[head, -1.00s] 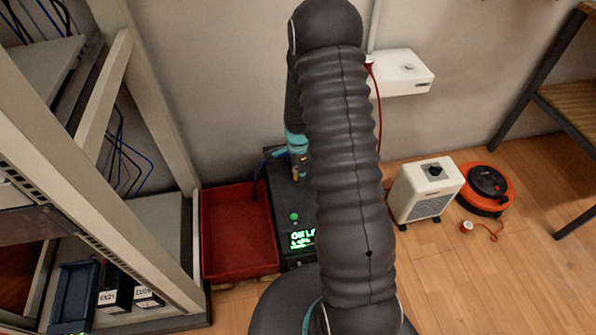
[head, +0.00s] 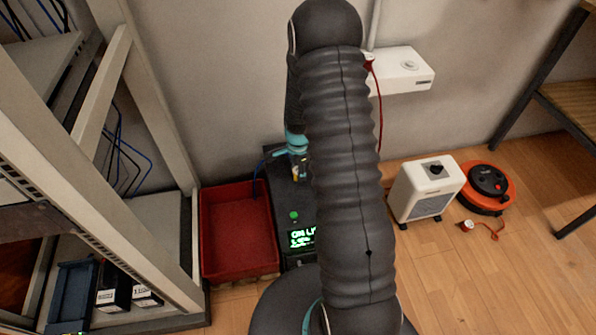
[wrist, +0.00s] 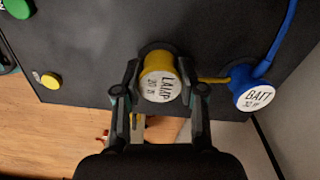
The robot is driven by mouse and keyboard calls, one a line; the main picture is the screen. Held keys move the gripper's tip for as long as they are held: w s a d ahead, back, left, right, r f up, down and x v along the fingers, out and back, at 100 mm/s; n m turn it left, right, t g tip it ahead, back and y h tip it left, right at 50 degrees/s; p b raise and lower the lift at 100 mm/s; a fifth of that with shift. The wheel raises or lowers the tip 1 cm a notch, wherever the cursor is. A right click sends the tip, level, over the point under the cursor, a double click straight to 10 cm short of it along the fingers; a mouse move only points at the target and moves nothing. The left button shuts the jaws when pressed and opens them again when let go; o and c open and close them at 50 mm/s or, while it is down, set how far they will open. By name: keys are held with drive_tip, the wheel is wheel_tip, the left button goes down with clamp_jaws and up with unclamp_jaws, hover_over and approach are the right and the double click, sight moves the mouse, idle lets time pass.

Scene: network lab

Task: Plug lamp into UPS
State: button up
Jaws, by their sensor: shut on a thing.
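The yellow lamp plug (wrist: 158,82), labelled LAMP 20 W, is between the fingers of my gripper (wrist: 160,95) in the wrist view. My gripper is shut on it. The plug stands at a dark round socket on the black UPS (wrist: 100,45); its contact end is hidden, so I cannot tell how deep it sits. A yellow cord runs from it to the right, towards a blue plug (wrist: 254,88) labelled BATT. In the head view the UPS (head: 283,190) stands on the floor by the wall, partly behind my arm, with a lit green display (head: 302,238). My gripper (head: 299,172) is over its top.
A red bin (head: 205,230) stands left of the UPS, beside a pale rack (head: 140,100). Right of my arm are a white heater (head: 425,195), an orange cable reel (head: 488,188) and a white wall box (head: 400,72) with a red cord. Floor at front right is clear.

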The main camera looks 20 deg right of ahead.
drive_tip(key=o, duration=1.1)
drive_tip(key=shift+o, duration=0.2)
wheel_tip(320, 180, up, 12)
